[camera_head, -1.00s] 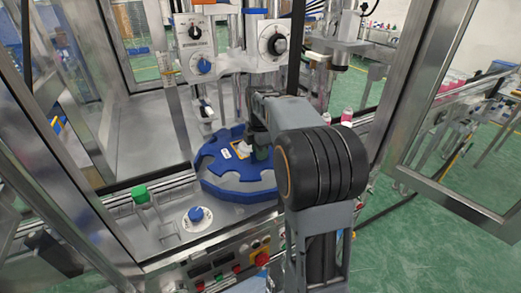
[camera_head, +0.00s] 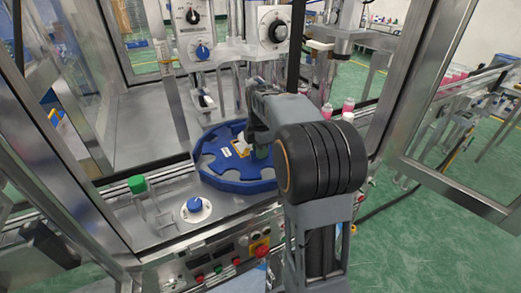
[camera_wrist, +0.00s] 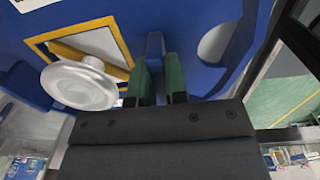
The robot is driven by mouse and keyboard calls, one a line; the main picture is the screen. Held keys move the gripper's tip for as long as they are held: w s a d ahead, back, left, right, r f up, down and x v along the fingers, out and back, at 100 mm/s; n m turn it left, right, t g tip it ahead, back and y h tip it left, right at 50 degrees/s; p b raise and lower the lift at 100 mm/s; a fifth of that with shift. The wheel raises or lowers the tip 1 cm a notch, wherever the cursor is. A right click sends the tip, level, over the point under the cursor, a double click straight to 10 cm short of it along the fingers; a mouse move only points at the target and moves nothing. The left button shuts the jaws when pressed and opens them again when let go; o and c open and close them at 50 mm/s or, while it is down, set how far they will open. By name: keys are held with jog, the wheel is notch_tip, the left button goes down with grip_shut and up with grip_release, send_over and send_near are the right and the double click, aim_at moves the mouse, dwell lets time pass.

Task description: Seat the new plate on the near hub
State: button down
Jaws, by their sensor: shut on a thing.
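The blue scalloped plate (camera_head: 222,178) lies roughly level on the machine deck, left of my arm in the head view. It fills the upper part of the wrist view (camera_wrist: 190,18). The green finger pads of my gripper (camera_wrist: 160,83) are shut on a narrow blue upright piece (camera_wrist: 155,45) at the plate. A white round knob (camera_wrist: 82,84) stands beside the fingers, near a yellow-edged pale window. In the head view my gripper (camera_head: 258,151) is partly behind my own arm. The near hub is not clearly visible, and I cannot tell whether the plate touches it.
A green-topped post (camera_head: 137,184) and a blue knob (camera_head: 194,204) stand left and in front of the plate. Machine heads with dials (camera_head: 274,35) are behind it. Metal frame posts (camera_head: 405,75) stand at the right. A button panel (camera_head: 225,260) is at the front.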

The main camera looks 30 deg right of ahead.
jog(key=shift+f, duration=0.65)
dwell(0.9)
jog(key=c, duration=1.1)
grip_release()
notch_tip(320, 180, up, 14)
jog(key=shift+f+p, duration=0.1)
jog(key=shift+p, duration=0.35)
